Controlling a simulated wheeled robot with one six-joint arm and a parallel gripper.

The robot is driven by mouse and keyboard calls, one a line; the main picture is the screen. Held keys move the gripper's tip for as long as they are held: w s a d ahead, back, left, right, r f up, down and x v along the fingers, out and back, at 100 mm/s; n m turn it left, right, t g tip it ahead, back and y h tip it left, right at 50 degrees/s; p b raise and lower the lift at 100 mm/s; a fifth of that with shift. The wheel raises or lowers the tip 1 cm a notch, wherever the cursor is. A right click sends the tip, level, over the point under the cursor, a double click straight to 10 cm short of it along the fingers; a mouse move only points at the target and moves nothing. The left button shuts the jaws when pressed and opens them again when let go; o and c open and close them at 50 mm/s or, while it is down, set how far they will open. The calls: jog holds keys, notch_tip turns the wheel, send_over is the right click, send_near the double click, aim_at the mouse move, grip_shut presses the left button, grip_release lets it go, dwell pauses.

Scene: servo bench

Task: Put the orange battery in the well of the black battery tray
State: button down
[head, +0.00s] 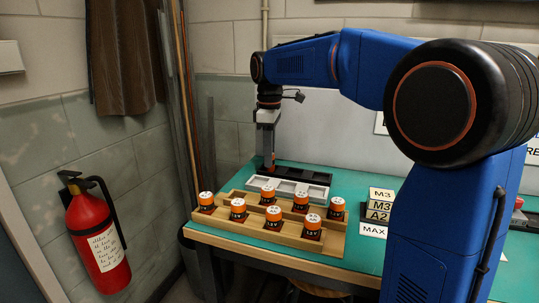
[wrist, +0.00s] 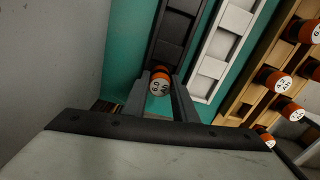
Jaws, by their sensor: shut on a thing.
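My gripper (head: 268,160) points down at the left end of the black battery tray (head: 305,174). It is shut on an orange battery (wrist: 160,83) with a white printed end, seen between the two fingers in the wrist view. In the head view only a thin strip of orange shows at the fingers. The black tray also shows in the wrist view (wrist: 176,35), running away from the held battery. The battery is upright at the near end of the tray; I cannot tell whether its bottom is inside a well or above it.
A white tray (head: 288,187) lies just in front of the black one. A wooden tray (head: 235,230) in front holds several orange batteries. Label blocks (head: 380,210) stand on the green bench to the right. The wall is close behind.

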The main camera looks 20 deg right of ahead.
jog(key=c, duration=1.4)
grip_release()
jog(key=shift+f, duration=0.1)
jog(key=shift+c, duration=0.2)
notch_tip(320, 180, up, 12)
